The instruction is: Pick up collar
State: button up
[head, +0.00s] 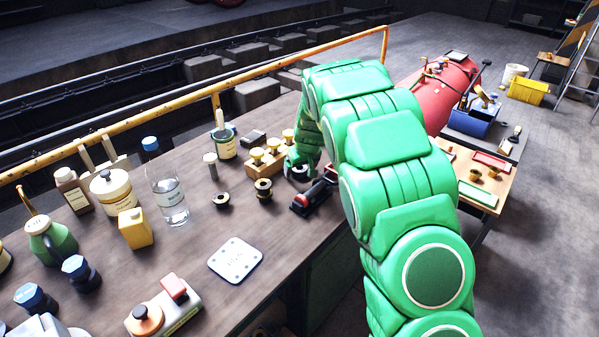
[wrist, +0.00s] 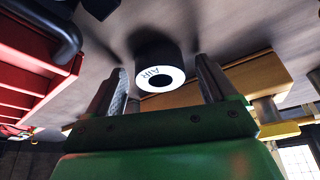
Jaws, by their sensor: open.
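A black collar with a white ring face marked "AIR" (wrist: 160,77) stands on the workbench in the wrist view. My gripper (wrist: 162,68) is open, with one finger on each side of the collar and a visible gap to each. In the head view my gripper (head: 298,168) is low over the bench, largely hidden by my green arm, and a dark round piece shows partly beneath it. Two similar dark ring pieces stand to its left, a low one (head: 221,200) and a taller one (head: 263,189). I cannot tell whether any finger touches the collar.
A wooden block with yellow-topped knobs (head: 262,163) stands close left of my gripper. A red and black tool (head: 312,196) lies close in front. A glass jar (head: 170,196), bottles and a white plate (head: 235,260) stand further left. A yellow rail (head: 170,109) runs behind the bench.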

jog(key=shift+c, duration=0.5)
jog(key=c, duration=1.4)
jog(key=shift+w+r, duration=0.1)
jog(key=shift+r, duration=1.55)
jog(key=shift+s+r, duration=0.25)
jog(key=shift+s, duration=0.05)
jog(key=shift+s+d+r, duration=0.25)
jog(key=shift+s+r, duration=1.3)
jog(key=shift+s, duration=0.7)
jog(key=shift+s+d+r, duration=0.3)
jog(key=shift+s+r, duration=1.2)
jog(key=shift+s, duration=0.7)
jog(key=shift+s+d+r, duration=0.25)
jog(key=shift+s+r, duration=1.3)
jog(key=shift+s, duration=0.7)
